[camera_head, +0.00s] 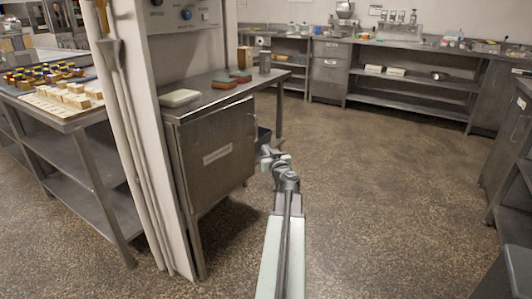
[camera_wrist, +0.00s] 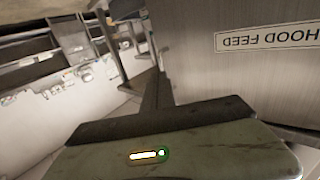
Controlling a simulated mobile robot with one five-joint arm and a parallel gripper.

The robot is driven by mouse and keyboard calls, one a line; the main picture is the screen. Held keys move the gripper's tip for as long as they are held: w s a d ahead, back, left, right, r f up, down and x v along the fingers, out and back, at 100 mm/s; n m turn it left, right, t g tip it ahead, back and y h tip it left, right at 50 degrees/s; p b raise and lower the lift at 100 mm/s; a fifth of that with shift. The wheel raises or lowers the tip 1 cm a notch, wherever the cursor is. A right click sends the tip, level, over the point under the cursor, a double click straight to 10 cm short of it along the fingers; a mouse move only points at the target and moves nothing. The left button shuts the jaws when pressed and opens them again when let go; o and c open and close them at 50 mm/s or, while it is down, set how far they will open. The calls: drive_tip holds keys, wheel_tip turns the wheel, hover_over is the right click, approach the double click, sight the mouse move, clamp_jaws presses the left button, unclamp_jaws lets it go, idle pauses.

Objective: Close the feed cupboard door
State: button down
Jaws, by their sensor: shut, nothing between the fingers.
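The feed cupboard door (camera_head: 217,150) is a grey metal panel with a pale label, under the steel counter on the left. It stands close to the line of the counter's front edge; I cannot tell how wide any gap is. My gripper (camera_head: 267,154) is shut and empty, just right of the door's right edge. I cannot tell whether it touches the door.
The counter (camera_head: 215,93) above holds a pale green box (camera_head: 180,98) and small items. A white post (camera_head: 137,130) with pipes stands left of the cupboard. The speckled floor (camera_head: 385,180) is clear to the right.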

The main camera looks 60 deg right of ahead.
approach(249, 133)
drive_tip(key=d, duration=0.4)
drive_tip(key=shift+w+f, duration=0.4)
drive_tip(key=w, duration=0.2)
drive_tip(key=w+d, duration=0.1)
drive_tip(key=w, duration=0.1)
drive_tip(key=shift+d, duration=0.2)
drive_tip(key=shift+w+r, duration=0.15)
drive_tip(key=shift+w, duration=0.3)
drive_tip(key=shift+s+a, duration=0.15)
drive_tip(key=shift+a, duration=0.1)
drive_tip(key=s+d+v, duration=0.1)
drive_tip(key=v, duration=1.3)
drive_tip(key=shift+s+d+f, duration=0.25)
drive_tip(key=shift+s+d, duration=0.05)
drive_tip(key=shift+s, duration=0.1)
